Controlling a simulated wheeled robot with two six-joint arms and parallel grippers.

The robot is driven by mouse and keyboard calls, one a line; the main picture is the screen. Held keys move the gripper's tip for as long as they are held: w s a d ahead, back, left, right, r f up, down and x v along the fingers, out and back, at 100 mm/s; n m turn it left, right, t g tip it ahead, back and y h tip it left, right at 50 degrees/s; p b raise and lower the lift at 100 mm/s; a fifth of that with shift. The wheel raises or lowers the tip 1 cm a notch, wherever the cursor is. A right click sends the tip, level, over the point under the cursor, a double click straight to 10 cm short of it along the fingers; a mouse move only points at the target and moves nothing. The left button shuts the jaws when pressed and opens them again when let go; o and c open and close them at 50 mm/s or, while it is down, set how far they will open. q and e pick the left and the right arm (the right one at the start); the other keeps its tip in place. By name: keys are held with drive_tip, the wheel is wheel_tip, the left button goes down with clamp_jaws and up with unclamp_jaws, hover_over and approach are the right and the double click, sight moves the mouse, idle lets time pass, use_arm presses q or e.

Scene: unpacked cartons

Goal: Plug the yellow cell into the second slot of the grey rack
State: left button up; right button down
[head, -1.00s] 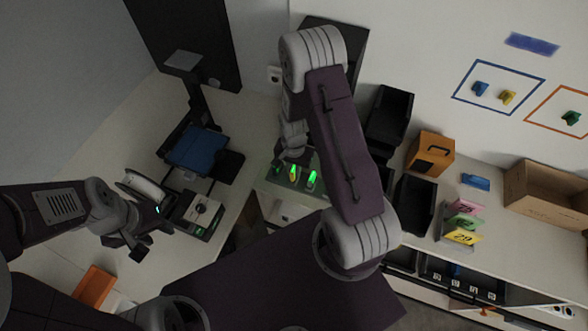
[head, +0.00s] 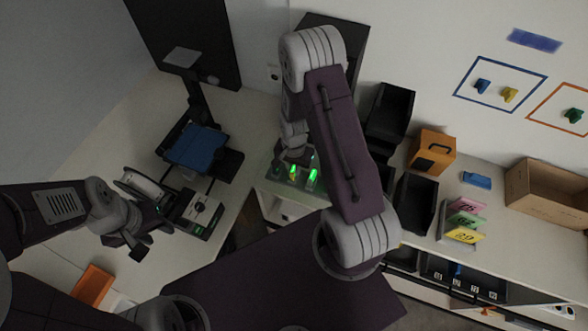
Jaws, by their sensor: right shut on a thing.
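The grey rack (head: 273,188) stands on the bench corner left of my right forearm, with glowing green lights on top. A small yellow piece, apparently the yellow cell (head: 292,178), shows at the rack's middle light, just under my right gripper (head: 291,166). That gripper is shut on it, though the fingers and the cell's upper part are mostly hidden. The cell looks upright; I cannot tell how deep it sits or which slot it is in. My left gripper (head: 126,246) is empty and its fingers look apart, well left of the rack.
A blue pad (head: 197,148) lies on a black stand, and a grey device (head: 200,212) is in front of it. Black bins (head: 391,112), an orange box (head: 432,149), coloured number cards (head: 464,222) and an open carton (head: 545,190) line the right bench.

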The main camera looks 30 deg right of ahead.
drive_tip(key=c, duration=1.3)
unclamp_jaws()
wheel_tip(320, 180, up, 9)
drive_tip(key=shift+r+b, duration=0.1)
drive_tip(key=shift+b, duration=0.55)
